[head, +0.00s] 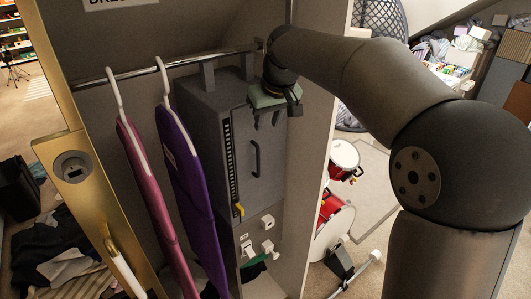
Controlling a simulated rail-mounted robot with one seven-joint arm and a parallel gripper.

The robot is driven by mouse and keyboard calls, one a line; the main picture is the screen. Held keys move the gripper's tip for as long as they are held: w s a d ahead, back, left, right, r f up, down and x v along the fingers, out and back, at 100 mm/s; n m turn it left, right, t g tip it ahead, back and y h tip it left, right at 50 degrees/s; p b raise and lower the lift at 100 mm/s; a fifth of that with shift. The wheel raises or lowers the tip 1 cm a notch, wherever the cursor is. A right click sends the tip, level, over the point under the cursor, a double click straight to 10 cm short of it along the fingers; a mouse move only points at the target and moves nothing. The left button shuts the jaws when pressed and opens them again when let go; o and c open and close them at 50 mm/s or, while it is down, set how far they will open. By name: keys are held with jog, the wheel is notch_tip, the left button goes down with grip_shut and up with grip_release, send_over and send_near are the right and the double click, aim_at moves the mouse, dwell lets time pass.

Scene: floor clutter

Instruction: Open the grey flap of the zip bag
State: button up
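The grey zip bag (205,102) hangs from the rail inside an open wardrobe, right of the centre of the hanging things. Its grey flap (244,163) forms the front face and looks closed, with a dark handle (256,158) on it. A toothed zip (229,160) runs down the flap's left edge, with a yellow pull (239,211) near the bottom. My gripper (267,120) points down at the flap's upper part, above the handle. Its two small fingertips look apart, with nothing seen between them. I cannot tell whether it touches the flap.
A pink garment bag (152,200) and a purple one (190,195) hang left of the zip bag on the metal rail (135,72). White fittings (267,222) show below the flap. The wardrobe's side panel stands close on the right. Drums (333,220) stand outside it.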

aim_at(259, 152)
jog(key=p+x, duration=0.1)
jog(key=x, duration=1.5)
jog(key=shift+a, duration=0.1)
grip_shut()
